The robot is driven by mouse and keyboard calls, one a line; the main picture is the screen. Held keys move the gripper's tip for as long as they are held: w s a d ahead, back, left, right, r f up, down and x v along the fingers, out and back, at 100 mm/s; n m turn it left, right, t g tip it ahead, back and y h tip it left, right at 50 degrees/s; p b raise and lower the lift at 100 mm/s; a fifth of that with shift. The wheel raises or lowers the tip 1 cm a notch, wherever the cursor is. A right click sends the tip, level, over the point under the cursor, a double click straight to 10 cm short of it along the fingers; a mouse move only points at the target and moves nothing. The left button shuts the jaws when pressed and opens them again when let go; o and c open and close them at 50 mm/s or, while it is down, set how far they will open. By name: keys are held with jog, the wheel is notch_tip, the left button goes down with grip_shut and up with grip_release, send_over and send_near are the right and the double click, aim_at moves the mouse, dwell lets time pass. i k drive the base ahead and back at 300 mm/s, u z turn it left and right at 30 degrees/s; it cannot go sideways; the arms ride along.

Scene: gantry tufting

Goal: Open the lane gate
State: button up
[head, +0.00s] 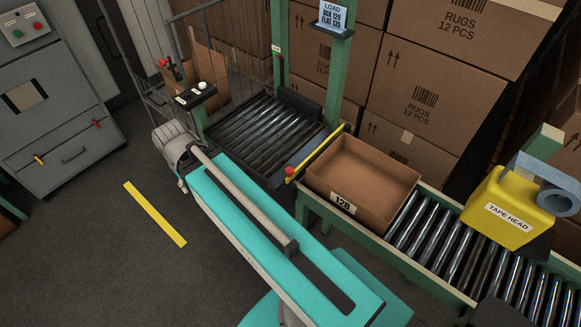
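The lane gate appears to be the yellow bar (318,152) with a red knob (290,170) at its near end. In the head view it lies across the lane, between the dark roller platform (262,130) and an open cardboard box (372,170) marked 128. The bar is close to the box's left side; I cannot tell whether they touch. My gripper cannot be made out in this view. A teal and grey body, apparently mine, fills the lower middle, with its upper end left of the platform.
The roller conveyor (462,258) runs right from the box, under a yellow tape head (507,205). Stacked rug cartons (425,95) stand behind. A small control post (194,96) stands left of the platform. A grey cabinet (60,110) is far left; the floor beside the yellow stripe (154,213) is clear.

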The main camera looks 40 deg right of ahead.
aim_at(292, 172)
jog(key=z, duration=0.05)
jog(key=k, duration=1.7)
jog(key=z, duration=1)
jog(key=i, duration=1)
jog(key=u, duration=0.1)
